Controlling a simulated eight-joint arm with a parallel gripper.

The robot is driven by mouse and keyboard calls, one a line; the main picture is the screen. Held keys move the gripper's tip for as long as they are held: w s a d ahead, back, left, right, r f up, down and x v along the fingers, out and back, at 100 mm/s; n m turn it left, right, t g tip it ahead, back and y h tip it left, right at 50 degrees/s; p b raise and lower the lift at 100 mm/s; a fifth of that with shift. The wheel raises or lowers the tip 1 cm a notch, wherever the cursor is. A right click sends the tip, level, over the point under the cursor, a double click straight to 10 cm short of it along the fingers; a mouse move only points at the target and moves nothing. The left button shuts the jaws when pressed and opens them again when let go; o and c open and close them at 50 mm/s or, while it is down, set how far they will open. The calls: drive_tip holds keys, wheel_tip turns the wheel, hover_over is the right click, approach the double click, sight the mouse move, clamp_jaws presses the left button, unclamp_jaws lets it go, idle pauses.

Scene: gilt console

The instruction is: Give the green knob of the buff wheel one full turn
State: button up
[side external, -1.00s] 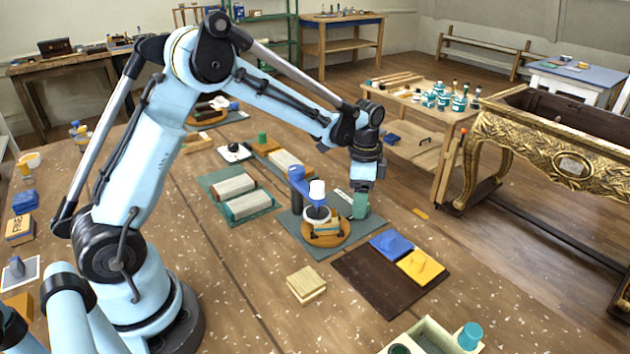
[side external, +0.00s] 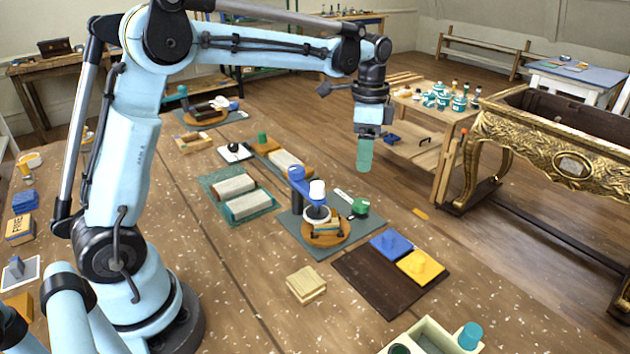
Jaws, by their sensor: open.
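The buff wheel (side external: 318,214) looks like a pale round piece with a white top, beside a blue post (side external: 297,190), on a round orange-brown base (side external: 342,238). The base sits on a grey-green mat (side external: 305,241). A green knob (side external: 360,207) stands at the right of this set, near the mat's right edge. My gripper (side external: 364,156) is open and empty, with teal fingers pointing down. It hangs above the green knob, clear of it. How the knob joins the wheel is too small to tell.
A dark brown board (side external: 375,285) with a blue block (side external: 390,243) and a yellow block (side external: 421,266) lies in front. Wooden blocks (side external: 306,284) sit at the front left. Free table shows right of the knob.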

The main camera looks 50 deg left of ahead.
sight(363, 203)
idle(0.3)
drive_tip(key=f+n, duration=0.4)
drive_tip(key=n, duration=0.6)
drive_tip(key=f+n, duration=0.4)
drive_tip(key=n, duration=0.6)
drive_tip(key=f+n, duration=0.4)
drive_tip(key=n, duration=0.6)
drive_tip(key=shift+w+d, duration=0.2)
drive_tip(key=shift+d, duration=0.1)
drive_tip(key=shift+c, duration=0.3)
drive_tip(key=c, duration=1)
drive_tip(key=shift+m, duration=0.3)
